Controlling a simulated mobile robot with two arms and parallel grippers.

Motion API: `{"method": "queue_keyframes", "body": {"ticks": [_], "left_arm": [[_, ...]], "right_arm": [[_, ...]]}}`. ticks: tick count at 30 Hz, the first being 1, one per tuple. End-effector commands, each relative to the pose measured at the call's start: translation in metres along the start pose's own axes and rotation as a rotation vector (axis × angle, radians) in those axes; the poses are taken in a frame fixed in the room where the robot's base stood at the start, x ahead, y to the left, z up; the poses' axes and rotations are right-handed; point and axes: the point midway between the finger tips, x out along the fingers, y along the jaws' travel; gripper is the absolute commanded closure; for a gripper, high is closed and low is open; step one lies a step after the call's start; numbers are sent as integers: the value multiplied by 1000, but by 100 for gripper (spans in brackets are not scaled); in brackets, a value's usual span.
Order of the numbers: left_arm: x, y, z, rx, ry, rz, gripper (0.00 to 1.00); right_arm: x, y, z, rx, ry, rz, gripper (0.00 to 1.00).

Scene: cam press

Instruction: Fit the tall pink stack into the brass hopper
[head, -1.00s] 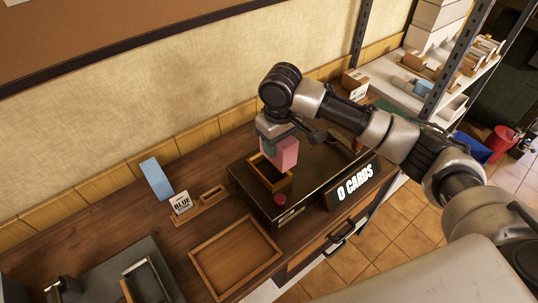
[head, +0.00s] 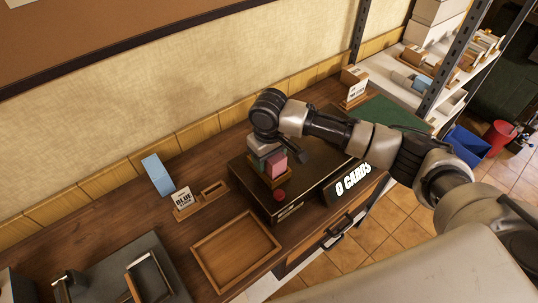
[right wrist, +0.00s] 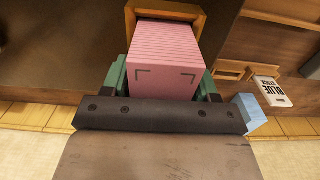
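The pink stack (head: 277,163) stands upright at the brass hopper (head: 266,181), on the dark machine. In the right wrist view the pink stack (right wrist: 165,62) shows its ribbed card edges, and its far end appears to be inside the rim of the brass hopper (right wrist: 136,20). How deep it sits I cannot tell. My right gripper (head: 267,157) is above the hopper. Its green pads (right wrist: 165,80) lie on both sides of the stack and look shut on it. My left gripper is not in view.
The machine (head: 310,172) has a red button (head: 279,195) and a "0 CARDS" sign (head: 353,181). To the left are a blue stack (head: 157,174), a "BLUE" label card (head: 183,198) and an empty wooden tray (head: 236,251). A green mat (head: 398,113) lies at right.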

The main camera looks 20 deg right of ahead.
Motion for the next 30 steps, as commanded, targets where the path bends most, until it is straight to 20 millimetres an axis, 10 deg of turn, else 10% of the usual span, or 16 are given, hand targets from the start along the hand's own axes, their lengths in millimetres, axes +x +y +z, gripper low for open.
{"method": "queue_keyframes", "body": {"ticks": [14, 30], "left_arm": [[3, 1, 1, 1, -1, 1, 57], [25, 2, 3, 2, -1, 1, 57]], "right_arm": [[-8, 0, -1, 0, 2, 0, 26], [-108, 0, -1, 0, 3, -1, 26]]}}
